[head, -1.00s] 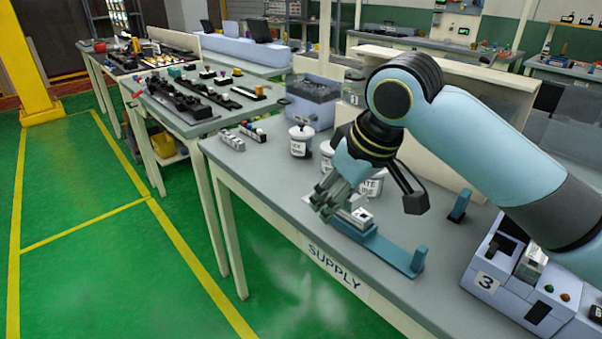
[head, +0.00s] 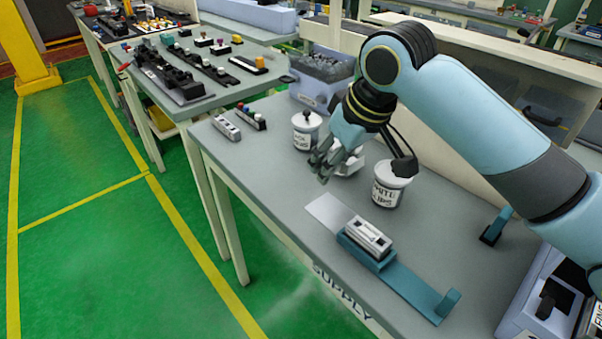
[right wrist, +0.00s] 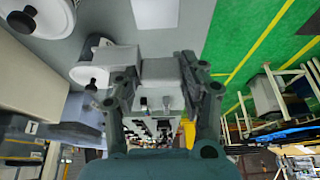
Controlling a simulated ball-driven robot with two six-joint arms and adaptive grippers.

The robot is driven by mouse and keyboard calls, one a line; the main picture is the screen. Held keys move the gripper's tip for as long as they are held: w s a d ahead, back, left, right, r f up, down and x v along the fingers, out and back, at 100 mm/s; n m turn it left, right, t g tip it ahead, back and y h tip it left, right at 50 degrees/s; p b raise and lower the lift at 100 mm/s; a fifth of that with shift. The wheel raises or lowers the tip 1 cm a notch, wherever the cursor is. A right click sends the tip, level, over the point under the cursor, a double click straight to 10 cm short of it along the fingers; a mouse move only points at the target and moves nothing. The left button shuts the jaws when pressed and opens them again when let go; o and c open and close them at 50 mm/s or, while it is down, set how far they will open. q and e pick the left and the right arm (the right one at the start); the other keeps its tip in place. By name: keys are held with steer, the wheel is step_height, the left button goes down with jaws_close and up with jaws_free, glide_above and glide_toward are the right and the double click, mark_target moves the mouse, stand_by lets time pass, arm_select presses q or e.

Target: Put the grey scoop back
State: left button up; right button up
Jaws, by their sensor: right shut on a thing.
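My right gripper (head: 324,167) is over the table, between and in front of two lidded white jars. It is shut on a light grey piece, which I take to be the grey scoop (head: 350,164). In the right wrist view, the scoop (right wrist: 162,69) sits between the fingertips of my right gripper (right wrist: 160,80), with a wider grey part toward the left jar. The fingers hide part of it, and I cannot tell whether it touches the table. My left gripper is not in view.
The left jar (head: 302,135) and the white clips jar (head: 388,187) stand close to the gripper. A teal fixture (head: 408,288) holds a grey-white block (head: 368,238), beside a pale plate (head: 328,211).

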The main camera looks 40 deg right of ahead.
glide_toward(293, 188)
steer(key=w, duration=0.1)
steer(key=w+f, duration=0.1)
steer(key=shift+w+f, duration=0.1)
steer(key=shift+w, duration=0.15)
steer(key=shift+a+f, duration=0.1)
steer(key=shift+f, duration=0.1)
step_height(293, 188, down, 4)
steer(key=shift+r, duration=0.15)
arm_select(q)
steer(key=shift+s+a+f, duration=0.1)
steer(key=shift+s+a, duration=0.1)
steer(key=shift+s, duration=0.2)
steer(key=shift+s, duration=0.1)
arm_select(e)
steer(key=o, duration=1.2)
steer(key=shift+c, duration=0.2)
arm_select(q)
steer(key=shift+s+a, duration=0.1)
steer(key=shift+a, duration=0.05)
